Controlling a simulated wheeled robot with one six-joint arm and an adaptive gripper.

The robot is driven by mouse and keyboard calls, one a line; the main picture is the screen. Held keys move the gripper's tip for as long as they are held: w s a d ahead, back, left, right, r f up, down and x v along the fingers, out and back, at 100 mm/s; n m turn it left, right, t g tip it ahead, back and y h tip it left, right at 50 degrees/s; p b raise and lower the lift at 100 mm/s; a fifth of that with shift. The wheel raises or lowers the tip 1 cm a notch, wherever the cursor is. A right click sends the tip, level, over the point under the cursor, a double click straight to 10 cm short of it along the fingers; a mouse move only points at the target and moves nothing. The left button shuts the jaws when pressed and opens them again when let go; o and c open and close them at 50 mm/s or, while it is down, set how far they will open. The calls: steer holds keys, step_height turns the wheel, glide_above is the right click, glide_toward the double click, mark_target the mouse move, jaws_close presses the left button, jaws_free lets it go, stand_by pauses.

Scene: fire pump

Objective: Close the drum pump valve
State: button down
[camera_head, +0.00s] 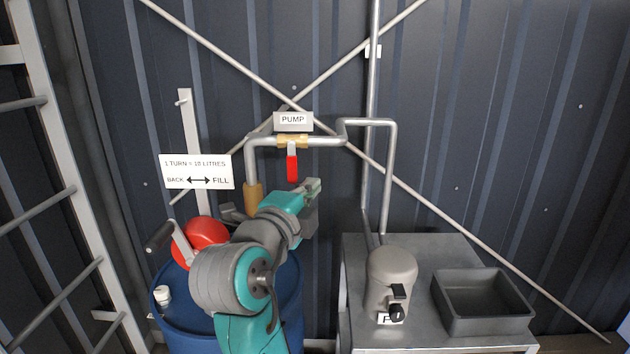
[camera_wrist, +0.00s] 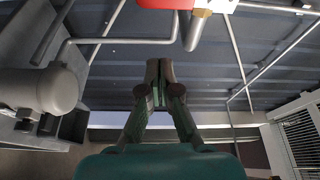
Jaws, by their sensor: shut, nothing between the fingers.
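The pump valve (camera_head: 291,142) is a brass body on the horizontal pipe under the PUMP label. Its red lever (camera_head: 292,168) hangs straight down, across the line of the pipe. My gripper (camera_head: 314,187) is just below and to the right of the lever in the head view, apart from it. In the wrist view my gripper (camera_wrist: 160,72) is shut and empty. A red part (camera_wrist: 165,3) is cut off at the top edge there; I cannot tell if it is the lever.
A blue drum (camera_head: 178,302) with a red pump body (camera_head: 203,236) and its crank (camera_head: 161,236) is at left, partly behind my arm. A metal table (camera_head: 352,262) holds a grey canister (camera_head: 391,273) and a dark tray (camera_head: 482,322). Diagonal braces cross the back wall. A ladder stands at far left.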

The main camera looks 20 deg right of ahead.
steer(key=shift+v, duration=2.05)
step_height(320, 180, down, 20)
steer(key=s+d+n+t+y, duration=0.2)
steer(key=n+y, duration=0.3)
steer(key=n, duration=0.7)
steer(key=s+d+f+n+y, duration=0.2)
steer(key=s+f+n+y, duration=0.2)
steer(key=s+f+n, duration=0.55)
steer(key=s+d+f+n+g+y, duration=0.1)
steer(key=s+f+y, duration=0.2)
steer(key=s+f, duration=1.05)
steer(key=s+d+r+n, duration=0.1)
steer(key=s+r, duration=0.1)
steer(key=s, duration=0.8)
steer(key=s+d+r+n+h, duration=0.1)
steer(key=s+r, duration=0.1)
steer(key=s, duration=0.8)
steer(key=shift+s+g, duration=0.2)
steer(key=shift+g, duration=0.2)
steer(key=shift+r, duration=0.1)
